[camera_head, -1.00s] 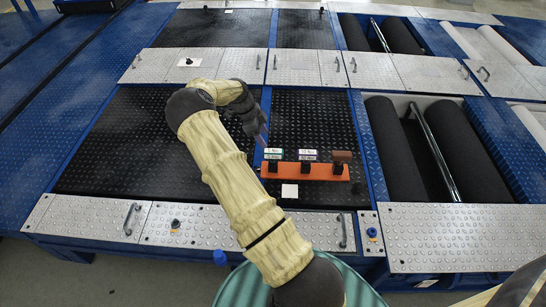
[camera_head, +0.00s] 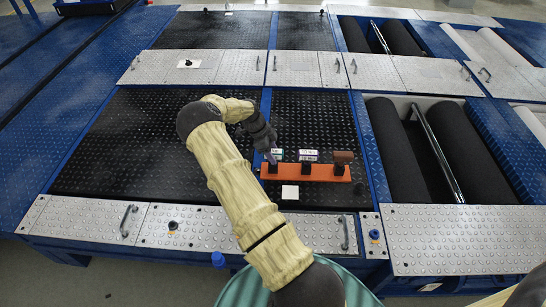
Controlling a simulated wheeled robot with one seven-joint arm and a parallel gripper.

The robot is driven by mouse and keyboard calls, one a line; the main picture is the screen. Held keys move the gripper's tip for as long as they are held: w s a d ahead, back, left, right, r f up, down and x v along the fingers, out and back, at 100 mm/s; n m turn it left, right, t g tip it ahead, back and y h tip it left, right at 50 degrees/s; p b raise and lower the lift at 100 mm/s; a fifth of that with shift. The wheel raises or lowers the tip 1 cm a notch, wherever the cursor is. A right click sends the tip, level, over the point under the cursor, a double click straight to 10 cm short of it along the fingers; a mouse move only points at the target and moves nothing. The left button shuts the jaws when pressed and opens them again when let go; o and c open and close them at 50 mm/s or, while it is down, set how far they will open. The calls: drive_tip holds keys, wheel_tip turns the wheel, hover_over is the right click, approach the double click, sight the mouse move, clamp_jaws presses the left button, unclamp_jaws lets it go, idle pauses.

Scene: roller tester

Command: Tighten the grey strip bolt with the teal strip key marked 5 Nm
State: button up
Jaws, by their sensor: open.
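An orange rack (camera_head: 325,175) on the dark tread plate holds two labelled keys and a brown block. The left key (camera_head: 277,153) has a teal-green edged label, partly covered by my gripper; its marking cannot be read now. The other key (camera_head: 308,155) has a purple-edged label that seems to read 10 Nm. My gripper (camera_head: 270,155) is open, pointing down at the left key's upper end; whether it touches is unclear. A dark bolt head (camera_head: 173,225) sits on the silver front strip; I cannot tell if it is the grey strip bolt.
The brown block (camera_head: 343,157) stands at the rack's right end. A white square (camera_head: 290,192) lies in front of the rack. A blue-headed knob (camera_head: 374,234) is on the front strip. Black rollers (camera_head: 395,150) lie in an open pit to the right.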

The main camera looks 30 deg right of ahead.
drive_tip(key=x, duration=0.3)
idle(0.5)
clamp_jaws()
wheel_tip(320, 180, up, 10)
drive_tip(key=shift+r+p, duration=0.1)
drive_tip(key=shift+p, duration=1.15)
